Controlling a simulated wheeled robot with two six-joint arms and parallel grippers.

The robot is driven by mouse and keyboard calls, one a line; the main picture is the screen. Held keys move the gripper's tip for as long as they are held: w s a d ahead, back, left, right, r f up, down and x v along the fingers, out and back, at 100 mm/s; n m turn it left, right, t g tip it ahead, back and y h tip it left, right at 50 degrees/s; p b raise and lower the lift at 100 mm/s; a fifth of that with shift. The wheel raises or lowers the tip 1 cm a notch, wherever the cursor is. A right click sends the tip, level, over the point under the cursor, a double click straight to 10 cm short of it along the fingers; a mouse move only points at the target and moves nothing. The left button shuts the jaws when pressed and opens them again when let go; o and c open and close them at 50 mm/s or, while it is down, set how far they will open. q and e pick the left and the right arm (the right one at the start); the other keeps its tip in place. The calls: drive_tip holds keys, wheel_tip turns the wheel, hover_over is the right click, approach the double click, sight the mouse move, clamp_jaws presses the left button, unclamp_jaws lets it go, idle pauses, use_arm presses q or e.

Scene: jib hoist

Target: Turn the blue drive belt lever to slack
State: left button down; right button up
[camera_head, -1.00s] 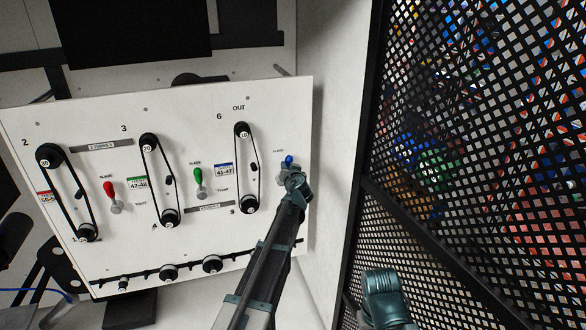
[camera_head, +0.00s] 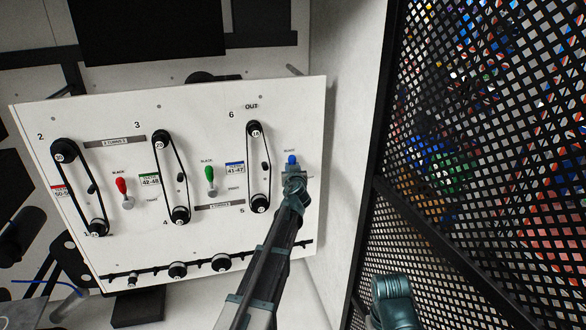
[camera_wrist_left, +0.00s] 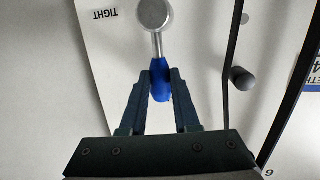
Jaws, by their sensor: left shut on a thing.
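The blue lever (camera_head: 291,159) is at the right end of the white panel, with its knob up, just below a small label that looks like SLACK. In the left wrist view, the blue knob (camera_wrist_left: 161,85) sits between the two fingers of my left gripper (camera_wrist_left: 161,77). Its metal shaft runs to a round pivot (camera_wrist_left: 154,14), beside an upside-down TIGHT label. In the head view my left gripper (camera_head: 294,178) covers the lever's shaft and pivot. It is shut on the blue knob.
The white panel (camera_head: 110,255) carries belts on pulleys, a red lever (camera_head: 121,186) and a green lever (camera_head: 210,174). A belt and a dark peg (camera_wrist_left: 241,78) are close to my left gripper. A black mesh fence (camera_head: 450,230) stands on the right.

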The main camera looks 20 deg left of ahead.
use_arm(q)
drive_tip(key=shift+s, duration=0.1)
drive_tip(key=c, duration=0.6)
unclamp_jaws()
drive_tip(key=shift+c, duration=0.2)
drive_tip(key=p+v, duration=0.2)
drive_tip(key=v, duration=1.1)
drive_tip(key=shift+s, duration=0.35)
drive_tip(key=shift+d, duration=0.15)
